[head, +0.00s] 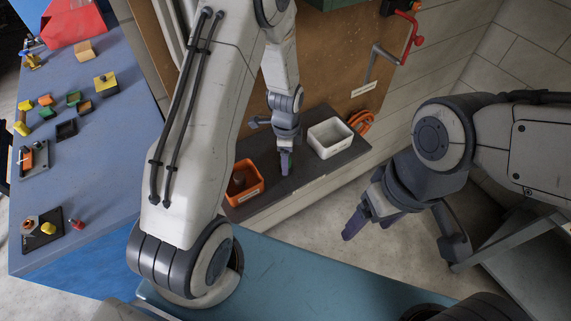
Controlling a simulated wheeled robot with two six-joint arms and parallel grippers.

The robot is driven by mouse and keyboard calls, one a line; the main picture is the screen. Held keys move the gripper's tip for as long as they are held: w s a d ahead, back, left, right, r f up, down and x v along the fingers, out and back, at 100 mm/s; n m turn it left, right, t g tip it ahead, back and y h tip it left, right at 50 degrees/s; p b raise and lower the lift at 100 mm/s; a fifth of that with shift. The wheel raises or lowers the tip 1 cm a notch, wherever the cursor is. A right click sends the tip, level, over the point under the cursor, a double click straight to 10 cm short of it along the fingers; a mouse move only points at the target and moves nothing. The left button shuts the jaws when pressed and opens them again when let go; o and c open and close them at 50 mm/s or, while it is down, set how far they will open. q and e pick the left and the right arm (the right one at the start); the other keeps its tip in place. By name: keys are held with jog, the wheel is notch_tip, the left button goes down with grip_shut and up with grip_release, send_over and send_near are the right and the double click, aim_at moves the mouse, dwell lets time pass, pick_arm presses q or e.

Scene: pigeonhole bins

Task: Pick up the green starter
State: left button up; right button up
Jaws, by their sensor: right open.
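Small green pieces lie on the blue table at the far left. One green block (73,98) is near the table's middle, and another green block (47,113) is to its left. I cannot tell which is the green starter. My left gripper (286,168) hangs pointing down over the dark shelf, between the orange bin and the white bin, far from the green pieces. Its fingers look close together, but their opening is unclear. My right gripper (362,222) is open at the right, above the floor, with nothing seen in it.
The blue table (110,190) also carries yellow and orange blocks, dark trays and a red container (72,22). An orange bin (235,197) and a white bin (331,138) stand on the dark shelf (300,168). A brown board (345,60) rises behind. My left arm covers part of the middle.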

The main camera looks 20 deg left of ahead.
pick_arm(q)
grip_shut()
